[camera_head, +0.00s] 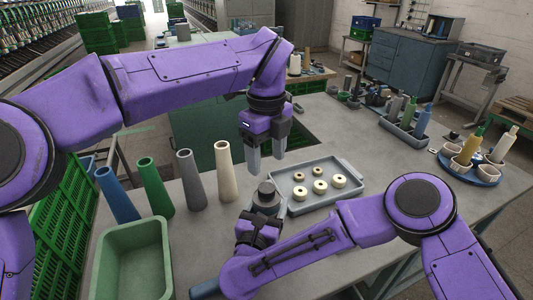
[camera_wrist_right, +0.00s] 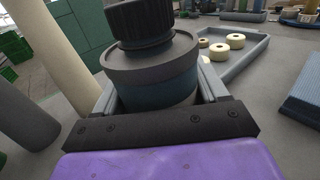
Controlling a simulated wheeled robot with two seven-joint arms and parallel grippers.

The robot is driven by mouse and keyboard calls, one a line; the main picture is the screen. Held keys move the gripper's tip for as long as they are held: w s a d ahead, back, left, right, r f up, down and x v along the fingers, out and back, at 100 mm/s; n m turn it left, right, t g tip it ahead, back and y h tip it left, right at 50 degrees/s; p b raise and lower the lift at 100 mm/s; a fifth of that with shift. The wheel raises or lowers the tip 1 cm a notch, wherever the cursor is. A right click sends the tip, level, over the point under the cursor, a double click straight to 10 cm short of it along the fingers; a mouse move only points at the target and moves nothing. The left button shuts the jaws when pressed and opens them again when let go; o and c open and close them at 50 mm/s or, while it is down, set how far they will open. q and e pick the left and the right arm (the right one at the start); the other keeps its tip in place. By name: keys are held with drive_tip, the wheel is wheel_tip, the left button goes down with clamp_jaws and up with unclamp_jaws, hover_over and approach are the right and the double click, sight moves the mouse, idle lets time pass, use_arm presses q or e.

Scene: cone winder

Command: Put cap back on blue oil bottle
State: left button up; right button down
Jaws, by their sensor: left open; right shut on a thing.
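My right gripper (camera_wrist_right: 158,125) is shut on a round bottle (camera_wrist_right: 160,82) with a dark blue-grey body and a wider grey shoulder. A black ribbed cap (camera_wrist_right: 140,20) sits on top of it, upright; I cannot tell whether it is screwed tight. In the head view the bottle (camera_head: 266,205) stands upright at the near side of the grey tray, its base hidden by my right gripper (camera_head: 262,222). My left gripper (camera_head: 266,155) is open and empty, pointing down above the cap (camera_head: 266,188), apart from it.
A grey tray (camera_head: 343,165) with several cream rings is right of the bottle. Blue, green, grey and cream cones (camera_head: 227,172) stand to the left, behind a green bin (camera_head: 130,228). A blue round stand (camera_head: 476,178) with yellow and white bottles is at the right.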

sight(267, 187)
use_arm(q)
drive_tip(key=shift+f, duration=4)
drive_tip(key=c, duration=1.1)
drive_tip(key=m, duration=0.3)
drive_tip(key=shift+c, duration=0.2)
drive_tip(key=m, duration=1.5)
drive_tip(key=shift+d, duration=0.1)
drive_tip(key=o, duration=1.3)
drive_tip(key=shift+c, duration=0.2)
